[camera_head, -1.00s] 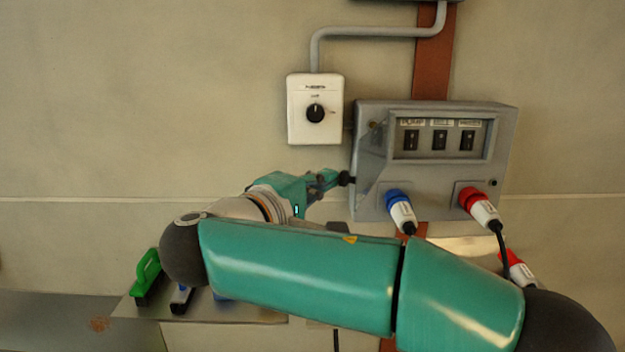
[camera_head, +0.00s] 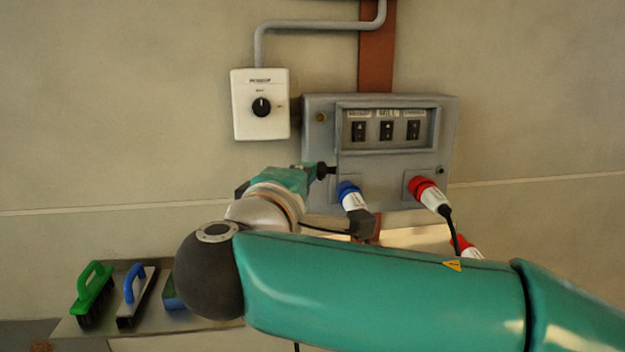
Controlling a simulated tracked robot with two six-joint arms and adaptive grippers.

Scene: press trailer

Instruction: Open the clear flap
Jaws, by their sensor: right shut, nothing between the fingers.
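The grey switch box (camera_head: 453,130) is on the wall, with a framed window (camera_head: 388,150) over several black switches. The clear flap is hard to make out there; I cannot tell whether it covers the switches or stands aside. My right gripper (camera_head: 326,170) is shut and empty, with its dark fingertips in front of the box's lower left, left of and below the window. I cannot tell whether it touches anything. My right arm hides the area below the box. My left gripper is out of view.
A white box with a black knob (camera_head: 261,106) is left of the switch box. A blue plug (camera_head: 349,194) and a red plug (camera_head: 424,190) stick out below the window, close to my gripper. A green-handled brush (camera_head: 92,290) and a blue-handled brush (camera_head: 134,285) lie on a shelf at lower left.

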